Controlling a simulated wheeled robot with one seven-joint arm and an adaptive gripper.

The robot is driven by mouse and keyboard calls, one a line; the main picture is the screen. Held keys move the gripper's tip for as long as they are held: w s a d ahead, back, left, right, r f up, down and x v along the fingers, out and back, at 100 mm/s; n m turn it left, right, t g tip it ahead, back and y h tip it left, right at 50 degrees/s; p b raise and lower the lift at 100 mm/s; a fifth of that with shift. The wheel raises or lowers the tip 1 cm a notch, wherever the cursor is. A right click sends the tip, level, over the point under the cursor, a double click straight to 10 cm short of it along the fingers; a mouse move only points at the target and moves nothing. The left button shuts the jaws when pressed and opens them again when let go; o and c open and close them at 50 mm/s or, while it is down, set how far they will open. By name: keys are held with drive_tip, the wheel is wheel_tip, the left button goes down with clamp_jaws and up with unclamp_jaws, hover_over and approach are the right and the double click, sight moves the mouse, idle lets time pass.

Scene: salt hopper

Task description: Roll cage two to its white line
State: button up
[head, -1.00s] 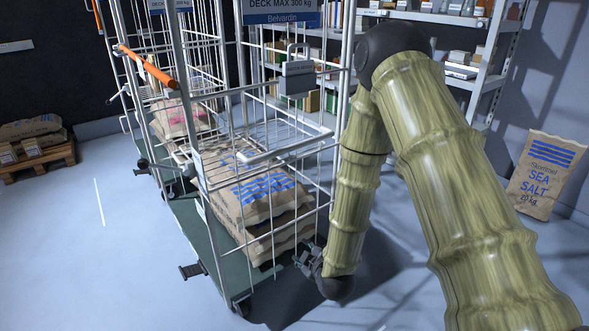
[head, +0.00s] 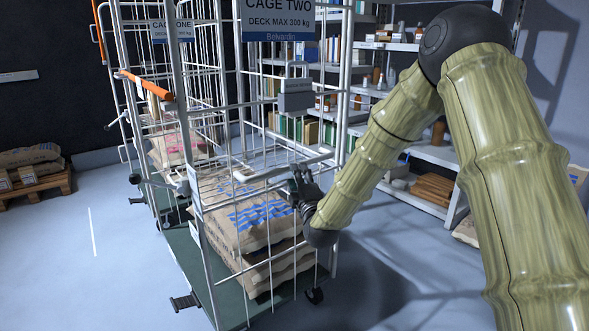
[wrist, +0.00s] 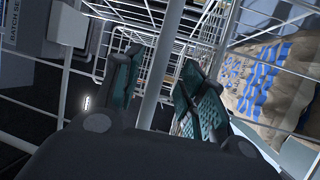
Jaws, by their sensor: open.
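Cage two (head: 209,263) is a white wire roll cage on a green deck, with its sign (head: 279,20) on top. It holds stacked brown sacks (head: 262,222) with blue stripes. A thick white bar (head: 262,168) crosses its near side. My gripper (head: 299,174) is open at that bar, close to the mesh. In the wrist view the bar (wrist: 161,62) runs between the open fingers (wrist: 158,95); contact cannot be told. A short white line (head: 92,232) lies on the floor left of the cage, apart from it.
Cage one (head: 172,30) stands directly behind cage two. A pallet with sacks (head: 30,172) is at the far left. Shelves (head: 425,155) stand behind on the right. The floor (head: 110,275) to the left is clear.

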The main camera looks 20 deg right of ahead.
drive_tip(key=shift+w+d+r, duration=0.1)
drive_tip(key=shift+w+r, duration=0.15)
drive_tip(key=shift+w, duration=1.2)
drive_tip(key=shift+w+d+r, duration=0.1)
drive_tip(key=shift+w+r, duration=0.1)
drive_tip(key=shift+w, duration=1.25)
drive_tip(key=shift+c, duration=0.5)
clamp_jaws()
